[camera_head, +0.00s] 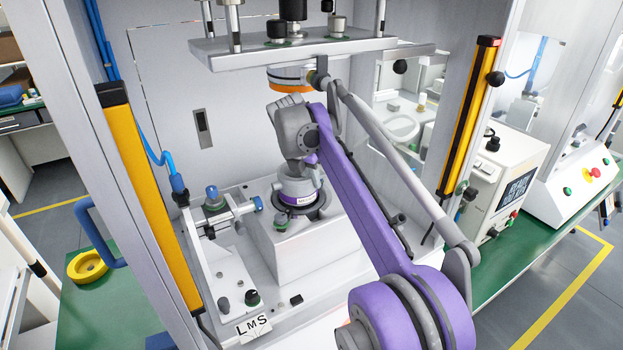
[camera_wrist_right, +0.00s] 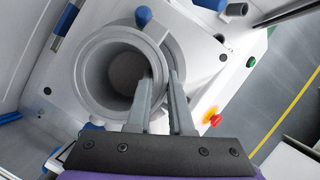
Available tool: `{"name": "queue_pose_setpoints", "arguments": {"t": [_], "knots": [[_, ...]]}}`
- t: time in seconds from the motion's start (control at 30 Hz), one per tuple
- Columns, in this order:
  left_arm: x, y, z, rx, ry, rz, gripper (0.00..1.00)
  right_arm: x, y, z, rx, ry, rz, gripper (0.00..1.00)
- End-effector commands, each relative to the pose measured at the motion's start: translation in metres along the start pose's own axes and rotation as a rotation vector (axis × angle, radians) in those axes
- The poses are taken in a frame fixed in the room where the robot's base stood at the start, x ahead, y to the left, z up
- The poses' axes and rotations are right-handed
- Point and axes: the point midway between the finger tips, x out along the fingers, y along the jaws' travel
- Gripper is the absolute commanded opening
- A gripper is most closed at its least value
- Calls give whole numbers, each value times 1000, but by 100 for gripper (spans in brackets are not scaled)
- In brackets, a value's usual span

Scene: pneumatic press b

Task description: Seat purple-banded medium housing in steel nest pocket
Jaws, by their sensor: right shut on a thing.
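The purple-banded medium housing (camera_head: 294,186) is a grey cylinder with a purple band and a small label low on its side. It stands upright at the dark round nest (camera_head: 317,213) on the white block under the press. I cannot tell whether it is fully down in the pocket. My right gripper (camera_head: 311,162) comes from above and is shut on the housing's wall. In the right wrist view, its fingertips (camera_wrist_right: 163,75) straddle the wall of the open housing (camera_wrist_right: 88,75), at the right side of its mouth. My left gripper is not in view.
An orange-ringed press head (camera_head: 290,78) hangs above the housing. A blue-tipped side clamp (camera_head: 217,203) stands left of the nest. Yellow posts (camera_head: 150,200) flank the opening. A yellow ring (camera_head: 87,266) lies on the green bench outside, at left.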

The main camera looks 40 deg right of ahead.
Motion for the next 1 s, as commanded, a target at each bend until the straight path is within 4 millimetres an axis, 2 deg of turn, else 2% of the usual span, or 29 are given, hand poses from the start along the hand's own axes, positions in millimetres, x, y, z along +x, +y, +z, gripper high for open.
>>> {"name": "queue_pose_setpoints", "arguments": {"t": [1.0], "knots": [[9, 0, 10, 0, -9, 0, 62, 20, 0, -9, 0, 0, 0, 0]]}}
